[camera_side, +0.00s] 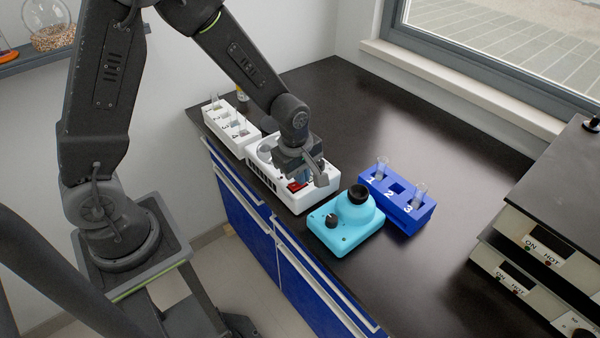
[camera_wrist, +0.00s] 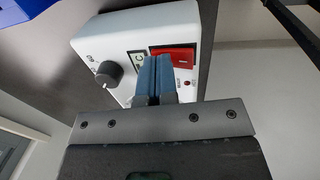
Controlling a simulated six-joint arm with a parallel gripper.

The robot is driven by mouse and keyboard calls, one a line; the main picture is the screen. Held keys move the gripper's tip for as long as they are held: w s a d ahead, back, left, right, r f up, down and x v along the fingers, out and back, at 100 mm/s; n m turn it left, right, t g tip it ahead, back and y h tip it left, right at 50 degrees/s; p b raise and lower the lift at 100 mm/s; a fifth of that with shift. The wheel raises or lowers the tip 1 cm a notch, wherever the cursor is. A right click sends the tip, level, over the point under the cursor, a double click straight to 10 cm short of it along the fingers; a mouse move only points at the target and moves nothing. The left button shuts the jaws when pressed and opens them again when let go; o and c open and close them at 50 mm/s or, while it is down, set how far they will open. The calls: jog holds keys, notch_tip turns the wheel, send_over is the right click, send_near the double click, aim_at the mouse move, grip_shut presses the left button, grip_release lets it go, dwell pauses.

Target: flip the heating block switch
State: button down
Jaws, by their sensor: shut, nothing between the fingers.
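The heating block (camera_side: 285,200) is a white box on the dark bench, partly hidden by my arm in the side view. In the wrist view its white control face (camera_wrist: 115,38) shows a black knob (camera_wrist: 109,74) at the left and a red rocker switch (camera_wrist: 174,58) at the right. The red switch also shows in the side view (camera_side: 296,187). My gripper (camera_wrist: 154,62) is shut and empty, its blue fingertips together in front of the control face, beside the switch's left edge. In the side view the gripper (camera_side: 303,178) is close to the block; contact cannot be told.
A turquoise mixer (camera_side: 345,237) stands right of the block, with a blue tube rack (camera_side: 405,208) behind it. A white tube rack (camera_side: 232,130) stands at the back left. Hot plates (camera_side: 545,245) are stacked at the right. The bench behind the blue rack is clear.

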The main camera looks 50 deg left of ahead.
jog(key=shift+s+f, duration=0.1)
jog(key=shift+s, duration=0.15)
jog(key=shift+s+r, duration=0.2)
jog(key=shift+s, duration=0.4)
jog(key=shift+r, duration=0.15)
notch_tip(320, 180, up, 14)
jog(key=s, duration=0.1)
jog(key=shift+s, duration=0.35)
